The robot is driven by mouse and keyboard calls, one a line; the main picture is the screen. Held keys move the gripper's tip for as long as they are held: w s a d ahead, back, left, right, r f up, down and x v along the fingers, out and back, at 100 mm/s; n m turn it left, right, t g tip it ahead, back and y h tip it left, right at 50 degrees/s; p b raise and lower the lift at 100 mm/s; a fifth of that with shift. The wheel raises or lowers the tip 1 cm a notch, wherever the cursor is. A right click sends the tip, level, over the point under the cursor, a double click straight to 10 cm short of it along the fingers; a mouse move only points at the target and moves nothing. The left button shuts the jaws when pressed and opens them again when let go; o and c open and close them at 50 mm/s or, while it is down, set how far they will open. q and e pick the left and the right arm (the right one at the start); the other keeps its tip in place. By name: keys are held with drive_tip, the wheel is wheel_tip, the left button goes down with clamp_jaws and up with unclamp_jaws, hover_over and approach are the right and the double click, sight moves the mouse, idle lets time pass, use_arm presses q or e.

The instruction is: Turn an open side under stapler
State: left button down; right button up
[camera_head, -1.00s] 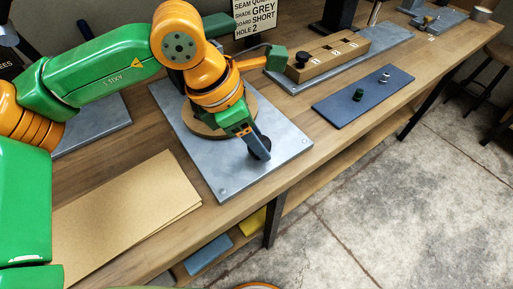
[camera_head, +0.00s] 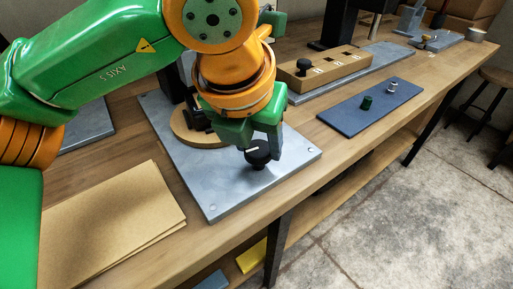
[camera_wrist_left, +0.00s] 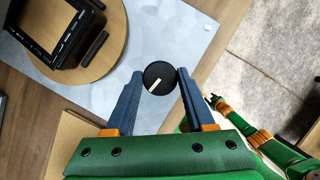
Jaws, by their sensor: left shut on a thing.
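A round wooden turntable (camera_head: 195,133) sits on a grey metal plate (camera_head: 210,190). In the left wrist view a black square frame (camera_wrist_left: 60,48) lies on the turntable (camera_wrist_left: 118,38). A black knob (camera_head: 258,157) with a white mark stands on the plate near its front edge. My left gripper (camera_wrist_left: 157,80) points down with one finger on each side of the knob (camera_wrist_left: 160,74), shut on it. The mark points to the lower left in the wrist view. My arm hides part of the turntable and any stapler above it. My right gripper (camera_wrist_left: 214,101) is small at the right of the wrist view.
Tan boards (camera_head: 110,215) lie on the bench to the left. Right of the plate are a wooden block with holes (camera_head: 325,70) and a dark blue mat (camera_head: 372,108) with two small pegs. A stool (camera_head: 495,85) stands beyond the bench's front edge.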

use_arm(q)
drive_tip(key=shift+n+y, duration=0.3)
drive_tip(key=shift+n, duration=0.5)
drive_tip(key=shift+n+b, duration=0.35)
drive_tip(key=shift+n, duration=0.05)
use_arm(e)
drive_tip(key=shift+w+d+f, duration=0.2)
drive_tip(key=shift+d+f, duration=0.25)
drive_tip(key=shift+d, duration=0.1)
use_arm(q)
drive_tip(key=shift+c, duration=1.3)
unclamp_jaws()
use_arm(e)
drive_tip(key=shift+a, duration=0.5)
